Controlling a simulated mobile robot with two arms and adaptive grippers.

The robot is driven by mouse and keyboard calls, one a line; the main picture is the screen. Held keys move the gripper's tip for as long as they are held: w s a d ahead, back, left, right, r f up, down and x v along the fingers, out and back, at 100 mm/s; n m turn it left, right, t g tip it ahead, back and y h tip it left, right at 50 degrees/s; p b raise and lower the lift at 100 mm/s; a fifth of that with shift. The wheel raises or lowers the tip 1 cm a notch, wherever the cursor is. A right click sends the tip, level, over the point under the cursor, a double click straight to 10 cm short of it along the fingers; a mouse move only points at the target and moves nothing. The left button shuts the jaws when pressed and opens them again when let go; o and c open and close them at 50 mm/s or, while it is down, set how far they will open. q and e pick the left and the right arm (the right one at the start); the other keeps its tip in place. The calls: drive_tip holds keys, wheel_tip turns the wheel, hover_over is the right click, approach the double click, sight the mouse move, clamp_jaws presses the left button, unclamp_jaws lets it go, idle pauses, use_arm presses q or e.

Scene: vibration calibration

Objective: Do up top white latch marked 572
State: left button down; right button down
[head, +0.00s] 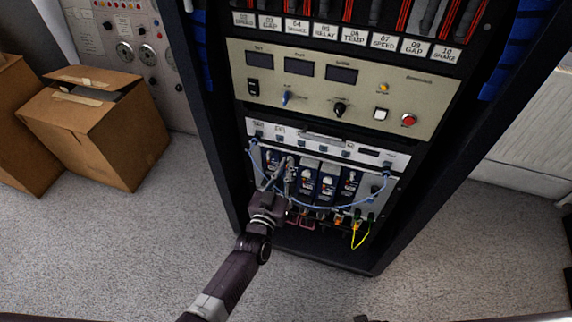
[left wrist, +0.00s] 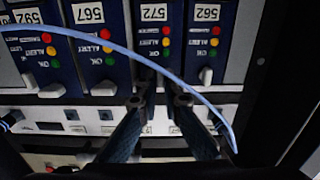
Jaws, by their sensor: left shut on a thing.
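In the left wrist view a dark blue module (left wrist: 151,50) carries the white label 572 (left wrist: 153,13) and red, yellow and green lights. My left gripper (left wrist: 160,101) has its two fingertips on either side of this module's latch end, shut on the white latch there, which is mostly hidden between them. In the head view the left gripper (head: 284,166) reaches up to the row of modules, covering part of it. The neighbouring white latches show under modules 567 (left wrist: 103,88) and 562 (left wrist: 206,75).
A blue cable (left wrist: 120,48) loops across the modules, close to the gripper; it also shows in the head view (head: 335,208). A white strip (left wrist: 75,118) with ports borders the modules. Cardboard boxes (head: 95,130) stand at left.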

use_arm(q)
drive_tip(key=shift+m, duration=0.3)
use_arm(e)
drive_tip(key=shift+s+f, duration=0.25)
drive_tip(key=shift+s, duration=0.05)
use_arm(q)
drive_tip(key=c, duration=2.1)
unclamp_jaws()
drive_tip(key=v, duration=0.8)
